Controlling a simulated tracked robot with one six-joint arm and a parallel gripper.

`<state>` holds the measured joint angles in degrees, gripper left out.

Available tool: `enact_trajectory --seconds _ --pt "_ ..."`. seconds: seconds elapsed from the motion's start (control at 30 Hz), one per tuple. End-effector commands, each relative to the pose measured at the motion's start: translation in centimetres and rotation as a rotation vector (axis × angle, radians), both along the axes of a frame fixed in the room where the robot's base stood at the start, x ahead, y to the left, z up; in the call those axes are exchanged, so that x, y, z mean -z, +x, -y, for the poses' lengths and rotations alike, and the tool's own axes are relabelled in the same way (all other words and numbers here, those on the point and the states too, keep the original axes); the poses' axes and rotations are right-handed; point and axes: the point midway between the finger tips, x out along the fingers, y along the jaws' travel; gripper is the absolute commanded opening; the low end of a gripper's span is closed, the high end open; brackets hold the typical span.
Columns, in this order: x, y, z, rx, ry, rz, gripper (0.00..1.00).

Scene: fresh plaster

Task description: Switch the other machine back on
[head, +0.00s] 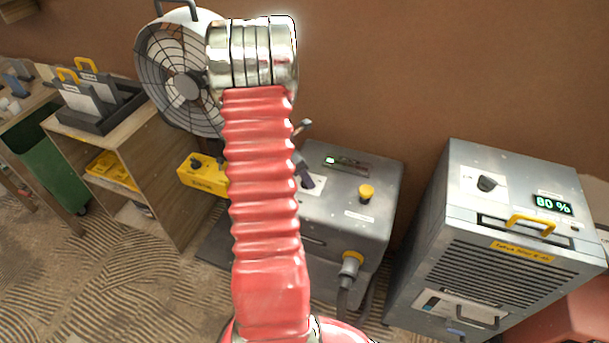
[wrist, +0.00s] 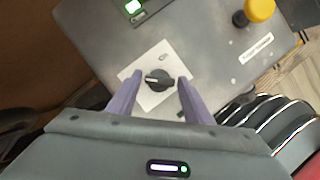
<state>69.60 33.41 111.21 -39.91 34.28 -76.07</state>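A grey box machine (head: 345,225) stands in the middle of the head view, partly behind my red arm. It has a yellow button (head: 366,192), also in the wrist view (wrist: 260,10), and a small green-lit display (head: 346,161). In the wrist view its dark rotary knob (wrist: 158,80) sits on a white plate. My gripper (wrist: 160,77) is open, with one purple finger on each side of the knob; I cannot tell whether they touch it. A second grey machine (head: 490,280) at the right has a dark knob (head: 487,184) and a lit display (head: 553,204) reading 80 %.
A caged fan (head: 185,85) and a yellow box (head: 203,175) are left of my arm. A wooden shelf unit (head: 150,145) holds a dark tray with yellow-handled items. A cable plug (head: 350,265) sticks out of the middle machine's front. A brown wall (head: 430,70) stands behind.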

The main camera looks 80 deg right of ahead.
Motion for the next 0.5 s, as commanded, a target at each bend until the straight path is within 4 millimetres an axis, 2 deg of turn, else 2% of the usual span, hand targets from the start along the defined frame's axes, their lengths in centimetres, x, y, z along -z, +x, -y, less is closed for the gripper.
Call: enact_trajectory --seconds 0.07,0.4,0.5 --pt "-0.01 0.00 0.00 0.000 0.000 0.000 0.40" --pt "-0.02 -0.02 0.00 0.000 0.000 0.000 0.16" --pt "-0.02 -0.01 0.01 0.001 0.000 0.000 0.15"
